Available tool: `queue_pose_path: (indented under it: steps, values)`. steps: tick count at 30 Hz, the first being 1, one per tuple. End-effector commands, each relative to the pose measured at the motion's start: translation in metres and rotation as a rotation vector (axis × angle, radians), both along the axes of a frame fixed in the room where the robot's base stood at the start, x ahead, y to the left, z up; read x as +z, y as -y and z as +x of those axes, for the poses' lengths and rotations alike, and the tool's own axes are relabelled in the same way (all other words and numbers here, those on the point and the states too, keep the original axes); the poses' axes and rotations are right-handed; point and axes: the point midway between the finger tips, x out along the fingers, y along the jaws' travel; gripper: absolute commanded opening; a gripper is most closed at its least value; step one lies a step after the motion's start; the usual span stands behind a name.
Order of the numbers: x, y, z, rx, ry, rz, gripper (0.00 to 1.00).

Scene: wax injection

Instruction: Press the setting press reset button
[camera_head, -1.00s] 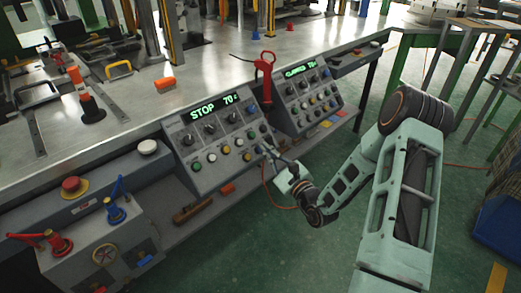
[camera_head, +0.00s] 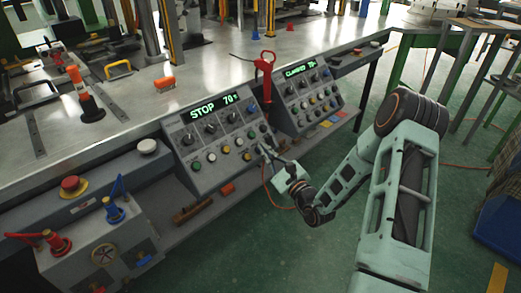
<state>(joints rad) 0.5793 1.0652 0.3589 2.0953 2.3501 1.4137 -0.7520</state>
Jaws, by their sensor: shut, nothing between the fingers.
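The left control panel (camera_head: 222,146) has a green display (camera_head: 214,106) reading "STOP 70", with dark knobs and rows of coloured buttons below it. Its lower row includes a green button (camera_head: 196,167) and a white button (camera_head: 211,157). No readable label shows which button is the reset. My gripper (camera_head: 264,150) is shut and empty, at the right edge of this panel, by the lower end of its button row. The fingers are small and partly cover that corner. I cannot tell whether they touch a button.
A second panel (camera_head: 309,98) with a green display stands to the right, beyond a red-handled tool (camera_head: 265,72). A red mushroom button (camera_head: 74,186) and a separate white button (camera_head: 147,146) lie left. A low shelf runs below the panels.

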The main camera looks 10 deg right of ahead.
Motion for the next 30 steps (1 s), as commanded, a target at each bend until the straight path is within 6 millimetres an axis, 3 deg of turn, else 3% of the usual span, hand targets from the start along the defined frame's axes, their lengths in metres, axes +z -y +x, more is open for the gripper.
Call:
queue_pose_path:
  steps: [17,30]
  values:
    - [-0.002,-0.002,0.003,0.0,0.0,0.0,0.0]
    - [0.009,0.006,-0.008,-0.001,0.0,0.0,0.0]
